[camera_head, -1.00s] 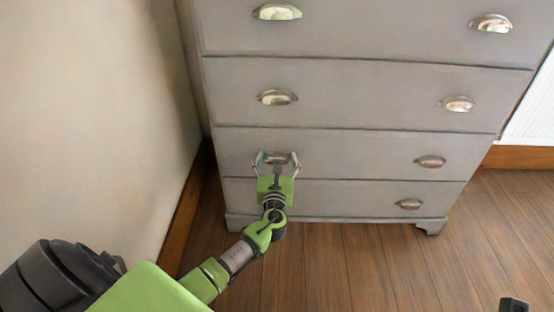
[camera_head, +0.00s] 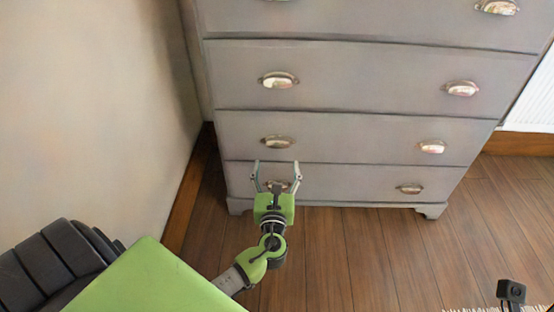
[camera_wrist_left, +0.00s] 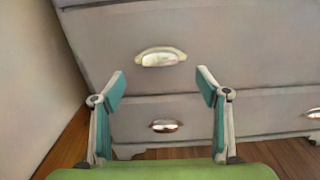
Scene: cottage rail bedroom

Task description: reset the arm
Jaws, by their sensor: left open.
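My left gripper (camera_head: 276,172) is open and empty in front of the lowest drawers of a grey dresser (camera_head: 365,140). In the head view its fingers overlap the left handle of the bottom drawer, just below the left handle of the drawer above (camera_head: 278,142). In the left wrist view, the open fingers of the left gripper (camera_wrist_left: 164,84) frame two metal cup handles, the upper handle (camera_wrist_left: 160,57) and the lower handle (camera_wrist_left: 165,126). Nothing is between the fingers. The drawers look closed.
A plain wall (camera_head: 100,110) with a wooden skirting board (camera_head: 188,192) stands close on the left. Wooden floor (camera_head: 340,260) lies open in front of the dresser and to its right. A white panel (camera_head: 531,105) is at the far right.

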